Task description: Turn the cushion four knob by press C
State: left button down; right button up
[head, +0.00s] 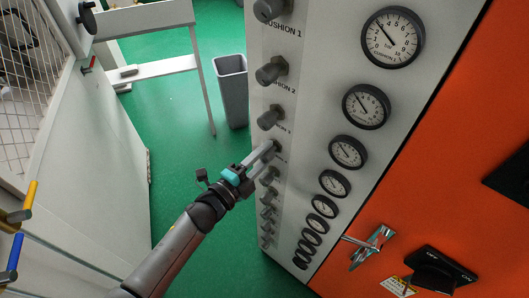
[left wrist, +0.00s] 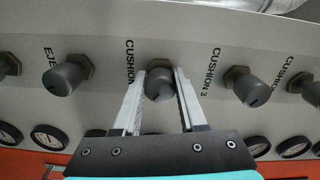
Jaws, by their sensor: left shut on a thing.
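The cushion four knob (left wrist: 159,84) is a dark grey round knob on the pale panel. In the left wrist view it sits between my two fingers, and the label beside it reads CUSHION, its number hidden by a finger. My left gripper (left wrist: 160,90) is shut on this knob. In the head view my left gripper (head: 268,150) reaches the fourth knob down the column, and its fingers hide most of that knob. My right gripper is not in view.
The cushion three knob (left wrist: 247,86) is close on one side, and another knob (left wrist: 68,76) on the other. Pressure gauges (head: 348,152) line the panel. A grey bin (head: 232,90) stands on the green floor behind. A metal handle (head: 372,247) juts from the orange door.

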pick_arm(q)
jog(key=shift+f, duration=0.1)
dwell(0.4)
jog(key=shift+c, duration=2.3)
grip_release()
jog(key=b+v, duration=0.1)
jog(key=v, duration=1.4)
jog(key=shift+s, duration=0.15)
